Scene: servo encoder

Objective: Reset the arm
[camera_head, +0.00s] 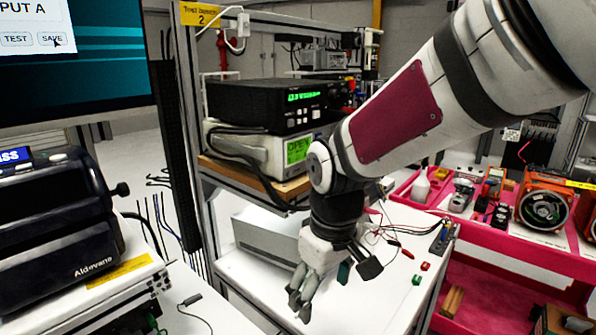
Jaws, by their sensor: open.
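My arm reaches in from the upper right of the head view, white with a dark red panel, and bends downward at its wrist. My gripper (325,290) hangs over a white bench top (357,312), its fingers pointing down. It is open, and nothing shows between its fingers. The height of the fingertips above the bench top is hard to tell. A light grey box (262,240) stands on the bench behind and left of my gripper, partly hidden by it.
A black instrument (262,103) sits on a grey one on a shelf behind my arm. Red bins (500,245) stand at the right. Small red and green parts and wires lie on the bench.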

